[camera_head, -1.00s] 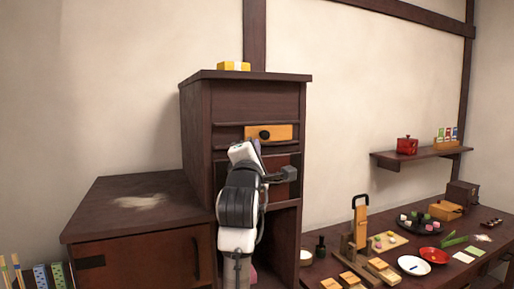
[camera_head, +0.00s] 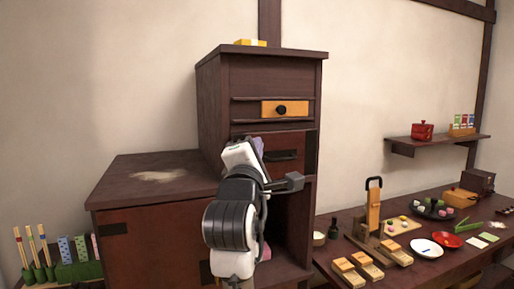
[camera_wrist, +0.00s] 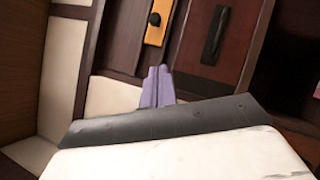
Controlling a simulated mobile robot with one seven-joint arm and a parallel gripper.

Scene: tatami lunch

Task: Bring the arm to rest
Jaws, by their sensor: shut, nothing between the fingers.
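My arm reaches up in front of the tall dark wooden cabinet (camera_head: 212,110) in the head view. My gripper (camera_wrist: 157,86), with purple fingers, is shut and empty in the wrist view. In the head view its fingers are mostly hidden behind my white wrist. The yellow panel with a dark round knob (camera_head: 285,109) is above my gripper on the cabinet front. A dark red drawer with a black handle (camera_wrist: 213,35) is just beyond the fingers, to their right in the wrist view. I cannot tell whether the fingers touch anything.
A low cabinet (camera_head: 150,220) with pale powder on top stands left. The long table (camera_head: 330,262) at right holds wooden blocks, a white plate (camera_head: 424,248) and a red dish (camera_head: 450,240). A wall shelf (camera_head: 435,141) carries a red pot (camera_head: 422,131). A yellow box (camera_head: 250,42) tops the cabinet.

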